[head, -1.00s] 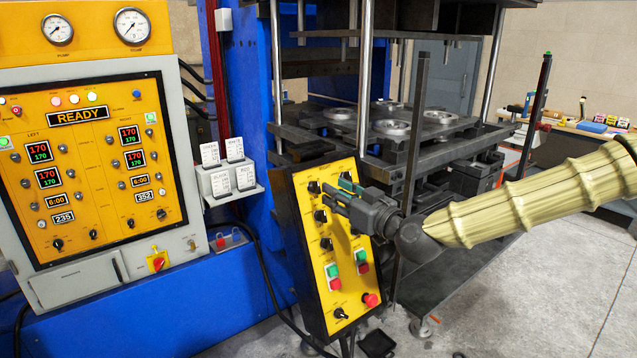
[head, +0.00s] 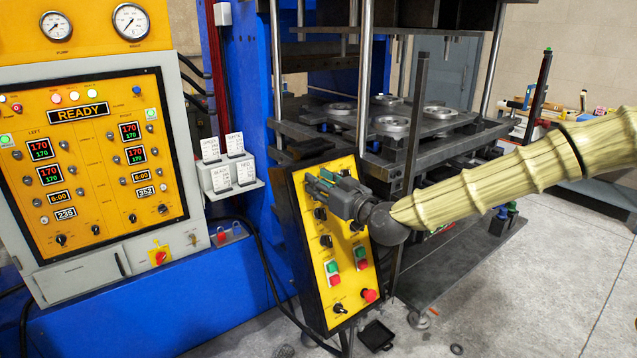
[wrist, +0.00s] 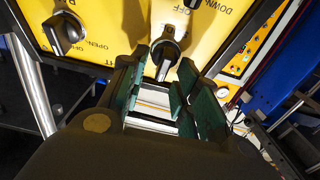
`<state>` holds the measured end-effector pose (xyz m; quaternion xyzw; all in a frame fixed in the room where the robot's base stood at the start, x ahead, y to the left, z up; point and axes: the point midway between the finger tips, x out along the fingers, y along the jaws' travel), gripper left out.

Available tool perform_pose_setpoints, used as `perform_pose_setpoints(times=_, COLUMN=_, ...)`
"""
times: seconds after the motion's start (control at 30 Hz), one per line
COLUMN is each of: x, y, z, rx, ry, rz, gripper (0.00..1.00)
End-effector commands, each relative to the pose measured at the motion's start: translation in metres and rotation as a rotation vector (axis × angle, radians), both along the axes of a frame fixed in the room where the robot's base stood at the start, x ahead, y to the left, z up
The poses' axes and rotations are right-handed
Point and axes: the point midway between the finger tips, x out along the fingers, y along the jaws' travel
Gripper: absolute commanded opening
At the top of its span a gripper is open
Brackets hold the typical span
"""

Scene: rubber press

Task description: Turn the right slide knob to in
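The yellow control panel (head: 322,262) in a black box stands tilted in front of the press and carries several black rotary knobs. My gripper (head: 314,184) is at the panel's upper part, with its fingers pointing at the face. In the wrist view, my gripper (wrist: 164,80) is open, with green pads on either side. A black knob with a white line (wrist: 167,52) lies between and just beyond the fingertips; contact cannot be told. Another black knob (wrist: 66,33) is to the left, by "OPEN" lettering.
Lower on the panel are green and red buttons, a red mushroom button (head: 370,295) and a bottom knob (head: 340,308). A dark upright post (head: 412,150) stands close to my wrist. The press (head: 385,125) is behind; grey floor lies open at right.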

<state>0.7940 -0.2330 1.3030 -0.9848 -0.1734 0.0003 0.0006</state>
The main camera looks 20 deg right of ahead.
Motion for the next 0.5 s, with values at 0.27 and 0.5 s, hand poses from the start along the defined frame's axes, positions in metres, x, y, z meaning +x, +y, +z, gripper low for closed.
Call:
perform_pose_setpoints(times=0.27, x=0.0000, y=-0.0001, z=0.0001, rx=0.000, ry=0.000, rz=0.000, gripper=0.17)
perform_pose_setpoints(times=0.5, x=-0.0004, y=0.0029, z=0.0001, rx=0.000, ry=0.000, rz=0.000, gripper=0.00)
